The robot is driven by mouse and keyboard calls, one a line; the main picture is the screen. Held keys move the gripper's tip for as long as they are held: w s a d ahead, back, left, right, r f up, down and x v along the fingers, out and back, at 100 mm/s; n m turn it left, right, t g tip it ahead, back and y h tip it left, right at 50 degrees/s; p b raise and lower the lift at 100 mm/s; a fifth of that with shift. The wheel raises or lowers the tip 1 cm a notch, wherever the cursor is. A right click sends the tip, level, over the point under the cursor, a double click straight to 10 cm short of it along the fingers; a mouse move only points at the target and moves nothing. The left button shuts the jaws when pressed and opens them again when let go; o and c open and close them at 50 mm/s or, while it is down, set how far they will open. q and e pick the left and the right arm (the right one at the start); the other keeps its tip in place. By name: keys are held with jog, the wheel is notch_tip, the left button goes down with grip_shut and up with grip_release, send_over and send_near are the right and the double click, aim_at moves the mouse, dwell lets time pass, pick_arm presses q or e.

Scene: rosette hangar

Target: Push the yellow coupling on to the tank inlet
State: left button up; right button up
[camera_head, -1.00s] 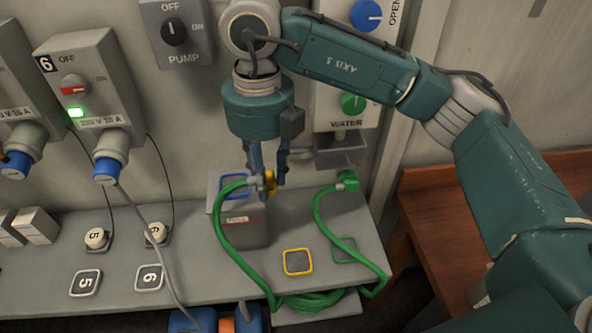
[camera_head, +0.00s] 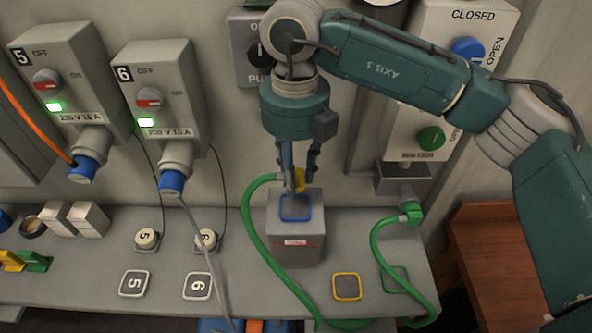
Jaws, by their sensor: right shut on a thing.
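My right gripper (camera_head: 299,178) points down and is shut on the yellow coupling (camera_head: 300,184) at the end of a green hose (camera_head: 257,230). The coupling is at the back of the top of a small grey tank (camera_head: 294,244), by its blue-rimmed square (camera_head: 295,208). The fingers partly hide the coupling. The inlet cannot be made out, and I cannot tell whether the coupling touches the tank. The hose's other end has a green fitting (camera_head: 410,213) under the water box. My left gripper is not in view.
The grey bench (camera_head: 240,265) carries a yellow-rimmed square (camera_head: 347,287) to the right of the tank. A grey cable (camera_head: 207,250) hangs from socket box 6 (camera_head: 160,90). White blocks (camera_head: 88,221) stand at the left. A wooden table (camera_head: 490,250) is at the right.

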notch_tip(320, 180, down, 2)
jog(key=shift+f+b, duration=0.1)
jog(key=shift+b, duration=0.4)
jog(key=shift+f, duration=0.35)
jog(key=shift+f+b, duration=0.5)
jog(key=shift+f, duration=0.65)
pick_arm(q)
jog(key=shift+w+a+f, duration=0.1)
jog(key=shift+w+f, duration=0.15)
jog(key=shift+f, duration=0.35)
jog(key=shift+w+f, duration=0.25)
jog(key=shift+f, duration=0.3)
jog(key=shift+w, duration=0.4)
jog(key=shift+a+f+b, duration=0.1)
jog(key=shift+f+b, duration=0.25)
jog(key=shift+b, duration=0.1)
pick_arm(e)
jog(key=shift+f, duration=0.1)
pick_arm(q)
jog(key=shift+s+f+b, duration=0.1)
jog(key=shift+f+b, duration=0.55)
